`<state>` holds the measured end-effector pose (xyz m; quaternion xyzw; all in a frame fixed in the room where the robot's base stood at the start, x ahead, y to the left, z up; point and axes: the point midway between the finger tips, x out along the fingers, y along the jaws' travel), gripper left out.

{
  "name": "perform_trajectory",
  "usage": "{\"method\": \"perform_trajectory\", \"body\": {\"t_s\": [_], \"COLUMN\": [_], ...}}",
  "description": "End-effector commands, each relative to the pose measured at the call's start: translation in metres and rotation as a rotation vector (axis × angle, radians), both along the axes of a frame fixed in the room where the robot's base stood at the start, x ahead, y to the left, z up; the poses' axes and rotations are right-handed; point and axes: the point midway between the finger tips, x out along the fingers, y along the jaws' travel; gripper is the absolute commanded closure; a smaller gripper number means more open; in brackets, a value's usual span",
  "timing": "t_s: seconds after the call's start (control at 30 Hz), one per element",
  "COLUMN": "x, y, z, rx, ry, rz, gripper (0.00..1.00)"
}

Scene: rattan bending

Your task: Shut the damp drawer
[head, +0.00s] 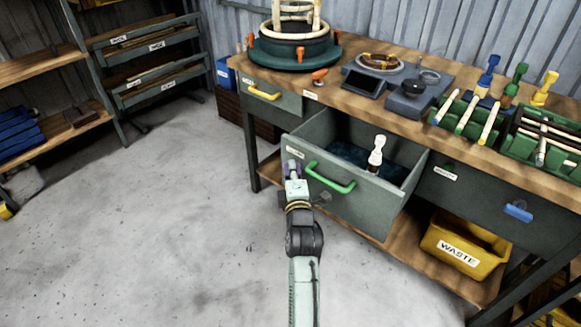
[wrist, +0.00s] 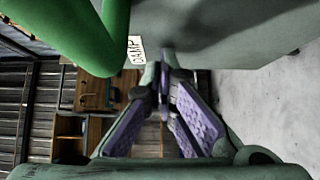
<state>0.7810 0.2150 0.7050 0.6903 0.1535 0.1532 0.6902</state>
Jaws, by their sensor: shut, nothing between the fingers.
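The damp drawer (head: 360,200) is grey-green with a green bar handle (head: 330,178). It stands pulled out from the bench, with dark contents and a pale bottle-like object (head: 377,153) inside. My gripper (head: 291,166) is shut and empty at the left end of the drawer front, left of the handle and just below the label. In the wrist view, the purple-padded fingers (wrist: 164,75) come together close to the drawer front (wrist: 225,35). The green handle (wrist: 75,35) and the DAMP label (wrist: 134,50) show beside them. I cannot tell whether the fingertips touch the front.
The wooden bench (head: 335,92) carries a bending jig (head: 295,50), tools and green racks. A drawer with a yellow handle (head: 262,94) and one with a blue handle (head: 517,212) look shut. A yellow WASTE bin (head: 463,248) sits on the lower shelf. The floor at left is clear.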

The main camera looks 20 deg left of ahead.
Motion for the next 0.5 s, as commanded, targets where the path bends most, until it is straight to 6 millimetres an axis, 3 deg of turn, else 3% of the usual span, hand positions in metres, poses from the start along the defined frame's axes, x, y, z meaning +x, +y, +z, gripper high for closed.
{"method": "perform_trajectory", "body": {"t_s": [0.5], "x": [0.0061], "y": [-0.0029], "z": [-0.002], "rx": [0.0], "ry": [0.0], "rz": [-0.002], "gripper": [1.0]}}
